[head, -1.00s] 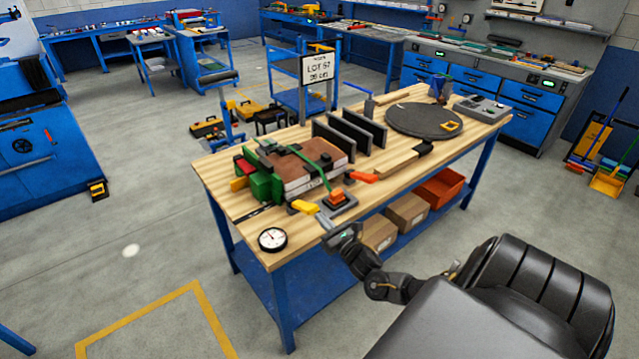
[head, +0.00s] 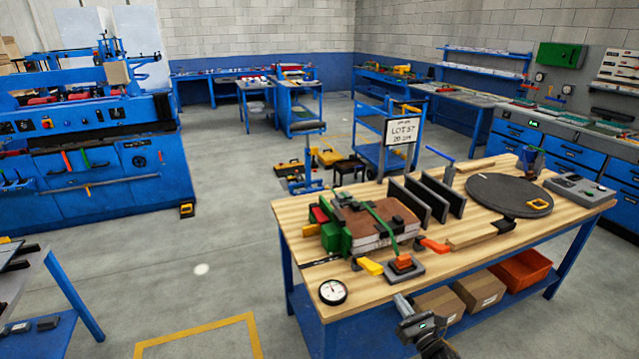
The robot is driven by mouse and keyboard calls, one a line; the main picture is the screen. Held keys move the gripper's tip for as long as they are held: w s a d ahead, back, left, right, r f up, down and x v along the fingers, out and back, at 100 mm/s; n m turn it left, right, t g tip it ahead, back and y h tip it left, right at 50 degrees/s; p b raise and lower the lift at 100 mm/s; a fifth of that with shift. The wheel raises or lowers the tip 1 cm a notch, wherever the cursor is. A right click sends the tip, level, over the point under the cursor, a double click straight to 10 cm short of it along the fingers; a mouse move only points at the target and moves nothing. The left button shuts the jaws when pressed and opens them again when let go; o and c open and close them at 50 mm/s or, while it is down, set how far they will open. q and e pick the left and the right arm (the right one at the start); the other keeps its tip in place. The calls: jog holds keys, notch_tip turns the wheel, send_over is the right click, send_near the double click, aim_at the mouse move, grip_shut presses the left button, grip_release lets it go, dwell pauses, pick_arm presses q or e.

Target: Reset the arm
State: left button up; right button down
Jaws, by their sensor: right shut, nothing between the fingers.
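My right gripper (head: 401,301) shows at the bottom, right of centre, at the near edge of the wooden-topped workbench (head: 465,250). It is shut and empty, and its arm comes up from the bottom edge. Beyond it on the bench are an orange block on a dark base (head: 403,263), a yellow-handled tool (head: 370,266) and a round dial gauge (head: 332,291). A brown-topped layered block (head: 378,225) lies behind these with a green strap over it. My left gripper is not in view.
Dark upright plates (head: 434,199) and a round dark disc (head: 508,194) stand farther back on the bench. Boxes (head: 438,305) and an orange bin (head: 520,272) sit on its lower shelf. Open floor (head: 210,240) lies to the left, with a blue machine (head: 90,150) beyond.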

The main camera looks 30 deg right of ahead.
jog(key=s+f+m+g+h+b, duration=0.1)
jog(key=s+f+m+g, duration=0.3)
jog(key=f+m, duration=0.5)
jog(key=s+d+f+m+g+b, duration=0.1)
jog(key=s+f+m+g, duration=0.2)
jog(key=s+f+m, duration=0.55)
jog(key=s+f+m+g+h+b, duration=0.1)
jog(key=f+m+g, duration=0.35)
jog(key=f, duration=0.85)
jog(key=s+a+f+m+g+y+b, duration=0.1)
jog(key=s+a+f+m+g+b, duration=0.1)
jog(key=s+a+f+m, duration=0.35)
jog(key=s+a+f+m+g+b, duration=0.1)
jog(key=s+a+f+m, duration=0.15)
jog(key=s+f, duration=0.55)
jog(key=s+a+f+m+g+y+b, duration=0.1)
jog(key=s+a+f+g+b, duration=0.1)
jog(key=s+a, duration=0.5)
jog(key=s+a+f+m+g+y+b, duration=0.1)
jog(key=s+a+f, duration=0.4)
jog(key=s, duration=0.4)
jog(key=shift+s+a+m+g+b, duration=0.35)
jog(key=shift+a+m, duration=0.05)
jog(key=shift+a, duration=0.45)
jog(key=shift+s, duration=0.1)
